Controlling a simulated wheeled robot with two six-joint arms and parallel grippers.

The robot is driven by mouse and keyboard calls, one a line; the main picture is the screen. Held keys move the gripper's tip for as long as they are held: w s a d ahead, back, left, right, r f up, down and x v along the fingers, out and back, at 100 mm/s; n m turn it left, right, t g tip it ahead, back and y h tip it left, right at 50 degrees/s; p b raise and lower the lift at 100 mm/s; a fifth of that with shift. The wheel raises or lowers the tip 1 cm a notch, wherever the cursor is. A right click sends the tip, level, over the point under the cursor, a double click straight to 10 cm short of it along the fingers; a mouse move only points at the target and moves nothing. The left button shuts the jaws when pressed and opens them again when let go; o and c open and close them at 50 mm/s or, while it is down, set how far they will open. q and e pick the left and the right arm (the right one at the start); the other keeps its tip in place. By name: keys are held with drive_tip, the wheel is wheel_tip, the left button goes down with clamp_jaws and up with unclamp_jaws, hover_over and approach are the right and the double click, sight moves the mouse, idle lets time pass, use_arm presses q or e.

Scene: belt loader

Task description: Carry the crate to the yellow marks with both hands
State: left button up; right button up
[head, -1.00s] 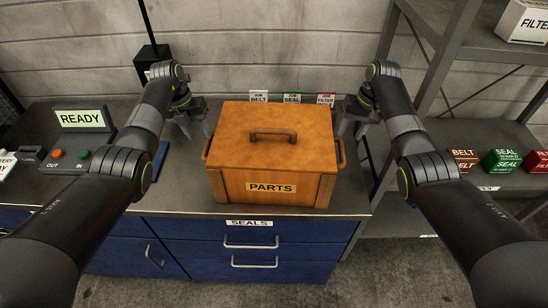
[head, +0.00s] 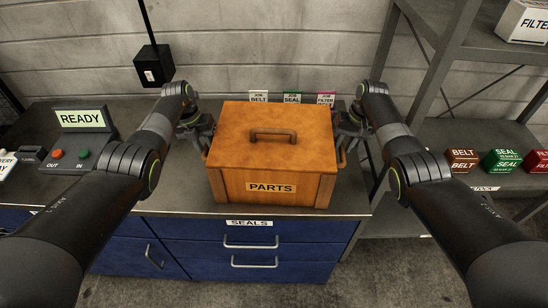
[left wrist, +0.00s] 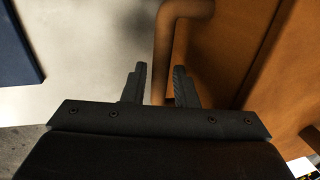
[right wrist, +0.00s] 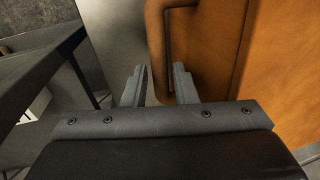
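The crate (head: 230,190) is an orange-brown box labelled PARTS, with a lid handle and a handle on each side. It stands on the grey bench top. My left gripper (head: 206,138) is open at the crate's left side handle (left wrist: 164,55). In the left wrist view the handle bar shows in the gap between the fingers (left wrist: 160,85). My right gripper (head: 345,138) is open at the right side handle (right wrist: 156,45), whose bar shows between its fingers (right wrist: 160,85). I cannot tell whether any finger touches a handle. I see no clear yellow marks.
A control box (head: 82,119) reading READY, with OUT and IN buttons, sits on the bench to the left. Small job cards (head: 292,98) stand behind the crate. Shelves with BELT and SEAL boxes (head: 462,160) are at right. A wall stands behind.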

use_arm(q)
clamp_jaws()
use_arm(e)
clamp_jaws()
idle(0.8)
use_arm(q)
drive_tip(key=shift+w+r, duration=0.1)
drive_tip(key=shift+r, duration=0.05)
use_arm(e)
drive_tip(key=shift+w+r, duration=0.15)
drive_tip(key=shift+w, duration=0.05)
